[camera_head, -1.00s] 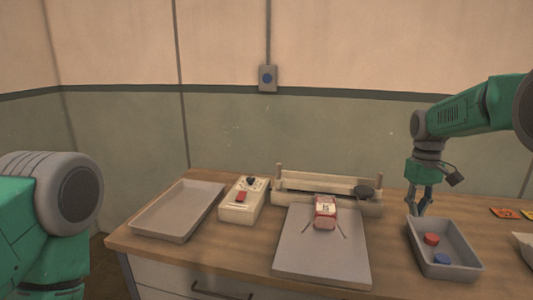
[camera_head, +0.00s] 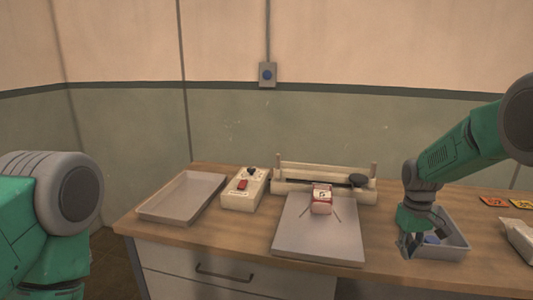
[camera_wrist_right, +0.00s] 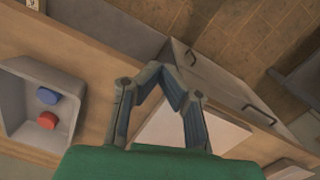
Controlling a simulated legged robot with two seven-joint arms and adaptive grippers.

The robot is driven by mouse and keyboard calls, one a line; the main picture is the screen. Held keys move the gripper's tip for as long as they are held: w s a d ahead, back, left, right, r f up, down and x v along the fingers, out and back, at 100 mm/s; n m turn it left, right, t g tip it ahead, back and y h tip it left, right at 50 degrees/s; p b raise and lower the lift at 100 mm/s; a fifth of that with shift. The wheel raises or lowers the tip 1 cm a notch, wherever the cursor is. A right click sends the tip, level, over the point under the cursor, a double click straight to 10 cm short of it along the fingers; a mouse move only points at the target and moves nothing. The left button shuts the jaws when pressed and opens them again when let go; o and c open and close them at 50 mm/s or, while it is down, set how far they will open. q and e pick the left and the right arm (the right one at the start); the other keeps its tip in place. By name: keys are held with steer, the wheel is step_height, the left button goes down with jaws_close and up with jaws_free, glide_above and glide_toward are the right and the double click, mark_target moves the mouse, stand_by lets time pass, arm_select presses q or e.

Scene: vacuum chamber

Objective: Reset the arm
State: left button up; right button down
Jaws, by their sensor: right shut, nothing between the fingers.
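My right arm comes in from the right in the head view, and its gripper (camera_head: 407,252) hangs low by the left wall of the small grey tray (camera_head: 463,243). The fingers are shut and empty; in the right wrist view the gripper (camera_wrist_right: 161,72) shows its fingertips together. The tray holds a blue piece (camera_head: 432,238) and a red piece, which my gripper hides in the head view. Both the blue piece (camera_wrist_right: 48,96) and red piece (camera_wrist_right: 47,120) show in the wrist view, clear of the fingers. Only my left arm shows at the left edge; its gripper is out of view.
A grey board (camera_head: 317,245) with a red-and-white packet (camera_head: 321,200) lies left of my right gripper. Behind it stands a beige bar device (camera_head: 290,187). A control box (camera_head: 245,189) and an empty tray (camera_head: 182,206) are further left. Orange cards (camera_head: 495,202) lie at right.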

steer(key=s+a+f+b, duration=0.25)
steer(key=s+f, duration=0.55)
steer(key=f, duration=0.4)
steer(key=s+a+f+b, duration=0.2)
steer(key=s+f+b, duration=0.1)
steer(key=s+f, duration=0.65)
steer(key=s+a+f+b, duration=0.1)
steer(key=s+f, duration=0.3)
steer(key=s, duration=0.7)
steer(key=s+a+f+t+b, duration=0.1)
steer(key=s+a+f+b, duration=0.1)
steer(key=s, duration=1)
steer(key=shift+f+b, duration=0.85)
steer(key=shift+f, duration=0.1)
